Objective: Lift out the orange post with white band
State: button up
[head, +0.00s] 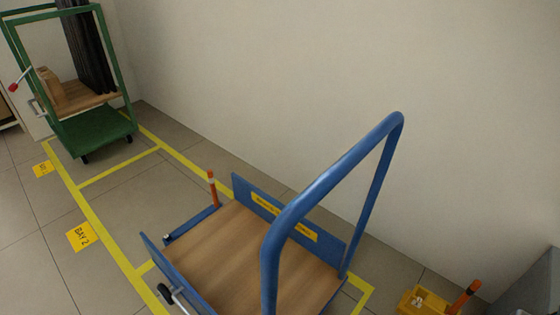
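The orange post with a white band (213,194) stands upright in the head view, at the far end of the blue cart (250,191). The white band is near its top. Its foot meets the blue end rail (192,224), and how deep it sits there is hidden. A second orange post (462,299) leans to the right at the bottom right, beside a yellow block (415,301); its lower end is cut off by the frame. I cannot make out a white band on it. My gripper is not in view.
The cart's wooden deck (235,250) is empty. Its tall blue handle (330,176) rises in front. A green cart (100,133) with dark upright pieces stands at the far left. Yellow floor lines and a "BAY 2" label (81,236) lie left. A pale wall runs behind.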

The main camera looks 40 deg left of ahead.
aim_at(209, 173)
jog(key=k, duration=0.6)
jog(key=z, duration=2.3)
jog(key=k, duration=2.7)
jog(key=u, duration=2.85)
jog(key=i, duration=0.5)
